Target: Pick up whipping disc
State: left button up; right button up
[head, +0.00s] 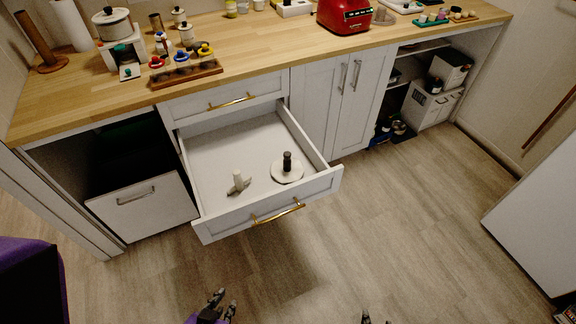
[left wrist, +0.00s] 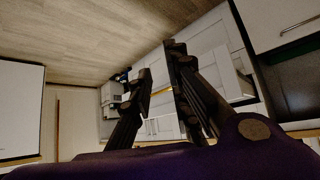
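A round white disc with a dark upright knob (head: 288,171), which looks like the whipping disc, lies in the open white drawer (head: 217,222). Left of it in the drawer lies a pale bladed piece with a stubby stem (head: 238,184). My left gripper (head: 223,304) is at the bottom of the head view, in front of the drawer and apart from it. Its two fingers stand apart with nothing between them in the left wrist view (left wrist: 160,68). My right gripper (head: 376,319) shows only its fingertips at the bottom edge, spread apart.
The wooden counter (head: 250,45) above the drawer carries a white pot (head: 112,24), a red appliance (head: 344,16) and small jars. A lower bin front (head: 146,207) stands out at the left. The floor before the drawer is clear. A white panel (head: 535,225) stands at the right.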

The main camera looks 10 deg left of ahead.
aim_at(286, 168)
jog(key=u, duration=0.35)
jog(key=i+l+u, duration=0.25)
jog(key=l+u, duration=0.25)
jog(key=i+l+u, duration=0.2)
jog(key=l, duration=0.75)
jog(key=i+l+u, duration=0.15)
jog(key=l, duration=0.4)
jog(key=i+l, duration=0.25)
jog(key=l, duration=0.1)
